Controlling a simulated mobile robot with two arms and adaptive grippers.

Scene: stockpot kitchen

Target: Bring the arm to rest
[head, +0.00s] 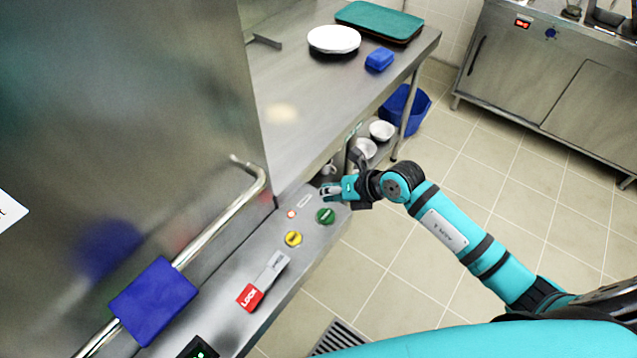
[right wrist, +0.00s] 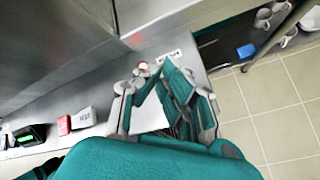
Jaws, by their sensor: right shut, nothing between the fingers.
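My right arm (head: 440,217) reaches in from the lower right in the head view, bent at its elbow. My right gripper (head: 328,191) is shut and empty, close to the far end of the steel control panel (head: 262,280), just beyond the green button (head: 325,216). I cannot tell whether it touches the panel. In the right wrist view the teal fingers (right wrist: 158,88) show over the panel's end, beside a small red button (right wrist: 142,66). My left gripper is out of view.
A yellow button (head: 293,239) and a red LOCK switch (head: 250,297) sit on the panel. A steel machine with a bar handle (head: 220,222) and blue pad (head: 153,300) stands left. A steel table (head: 310,110) bears a white plate stack (head: 334,39).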

